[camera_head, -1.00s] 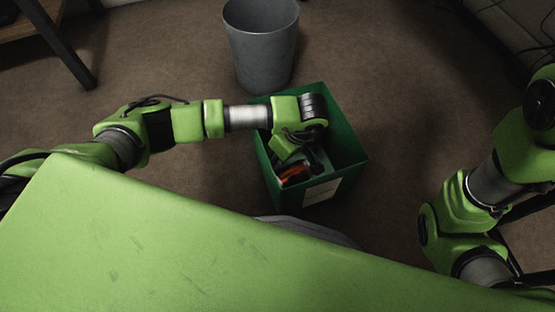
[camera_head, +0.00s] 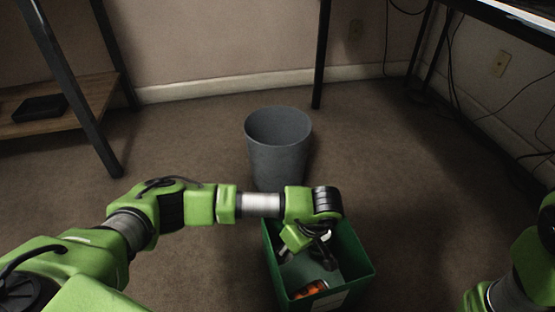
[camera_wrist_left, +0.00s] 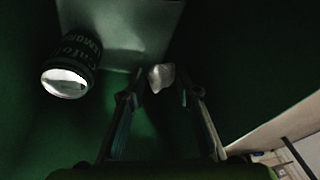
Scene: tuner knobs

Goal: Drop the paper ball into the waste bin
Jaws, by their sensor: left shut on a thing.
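The paper ball (camera_wrist_left: 161,77) is a small crumpled white lump between the fingertips of my left gripper (camera_wrist_left: 158,93) in the left wrist view. My left gripper is shut on it. In the head view my left gripper (camera_head: 312,250) points down into the open green bin (camera_head: 356,262), and a small white patch shows by its fingers. The grey waste bin (camera_head: 278,160) stands on the floor just behind the green bin, upright and open. My right gripper is out of frame; only part of the right arm shows at the right edge.
Inside the green bin are an orange item (camera_head: 310,289) and, in the left wrist view, a dark can with lettering (camera_wrist_left: 73,62) and a pale flat sheet (camera_wrist_left: 128,25). A shelf (camera_head: 60,115) stands at the left and a desk at the right. The floor around the waste bin is clear.

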